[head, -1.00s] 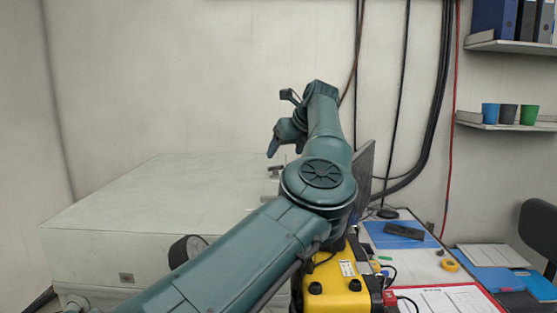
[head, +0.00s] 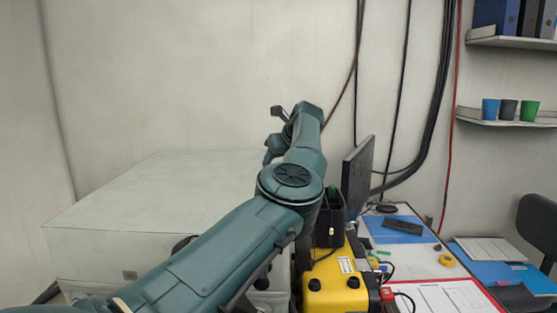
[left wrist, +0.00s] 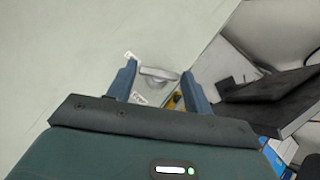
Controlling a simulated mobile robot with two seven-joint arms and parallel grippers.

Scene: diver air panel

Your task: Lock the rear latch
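The rear latch (left wrist: 160,73) is a small grey lever near the edge of the large pale cabinet top (head: 140,200). It shows in the left wrist view between the two fingers of my left gripper (left wrist: 158,84). The fingers are apart, one on each side of the latch, with gaps visible, so I see no grip on it. In the head view my left gripper (head: 267,157) is over the far right part of the cabinet, mostly hidden behind my arm. The latch is hidden there. My right gripper is not in view.
A yellow case (head: 340,285) stands right of the cabinet, close beside my left arm. A dark monitor (head: 357,178) stands behind it on the desk, near the gripper's right side. The desk holds papers, a keyboard (head: 403,227) and tape (head: 446,260). The cabinet top is clear.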

